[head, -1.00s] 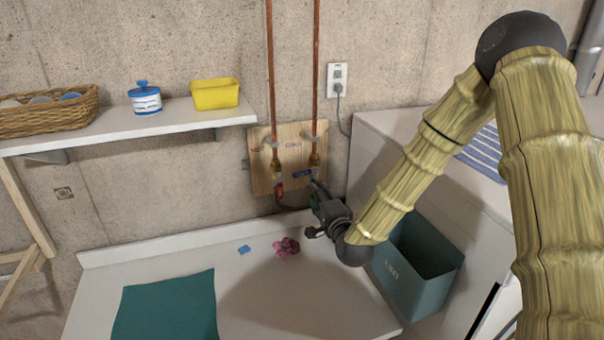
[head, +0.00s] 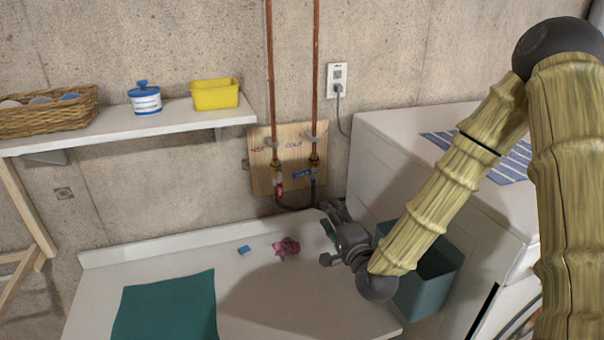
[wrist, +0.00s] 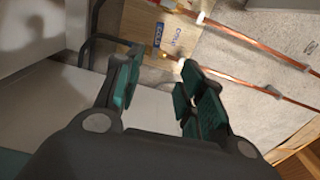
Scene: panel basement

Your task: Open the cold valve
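The cold valve's blue handle (head: 302,174) sits at the lower end of the right copper pipe, on a wooden board (head: 264,180). It points left, across the pipe. In the wrist view the blue handle (wrist: 157,34) lies beside the COLD lettering, beyond the fingertips. My gripper (head: 331,214) is below and right of the valve, apart from it, over the back right of the white counter. In the wrist view my gripper (wrist: 157,72) has its green-padded fingers spread, with nothing between them. The hot valve's red handle (head: 279,188) points down along the left pipe.
A dark hose (head: 294,207) loops below the valves. A white appliance (head: 395,135) and a teal bin (head: 435,270) stand right of the counter (head: 240,310). A pink cloth (head: 286,247), blue block (head: 244,250) and teal mat (head: 165,308) lie on it. A shelf (head: 120,125) is left.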

